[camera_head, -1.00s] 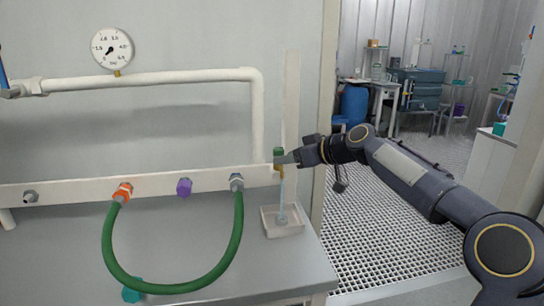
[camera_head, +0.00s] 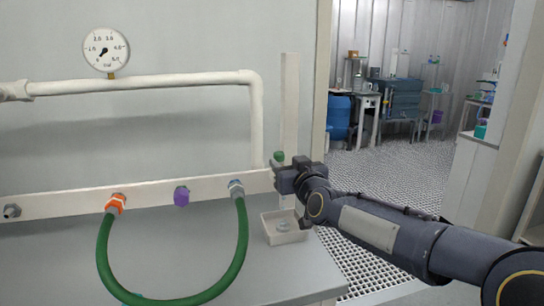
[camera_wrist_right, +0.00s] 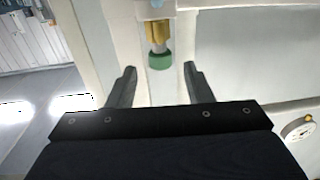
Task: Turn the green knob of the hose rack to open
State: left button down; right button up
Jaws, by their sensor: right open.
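The green knob (camera_wrist_right: 160,60) sits on a brass valve (camera_wrist_right: 158,34) in the right wrist view. It also shows in the head view as a small green piece (camera_head: 279,156) at the right end of the white hose rack (camera_head: 75,202). My right gripper (camera_wrist_right: 160,74) is open, with the knob between its fingertips and a gap on each side. In the head view, my right gripper (camera_head: 284,178) covers most of the valve. My left gripper is not in view.
A green hose (camera_head: 175,299) loops from an orange fitting (camera_head: 116,203) to a grey-blue one (camera_head: 236,187). A purple cap (camera_head: 181,196) sits between them. A small tray (camera_head: 286,238) stands below the valve. A gauge (camera_head: 106,50) tops the pipe (camera_head: 150,82).

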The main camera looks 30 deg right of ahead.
aim_at(281, 158)
jog(key=w, duration=0.3)
jog(key=w+p, duration=0.1)
jog(key=w, duration=0.1)
jog(key=shift+w+d, duration=0.2)
jog(key=shift+d, duration=0.2)
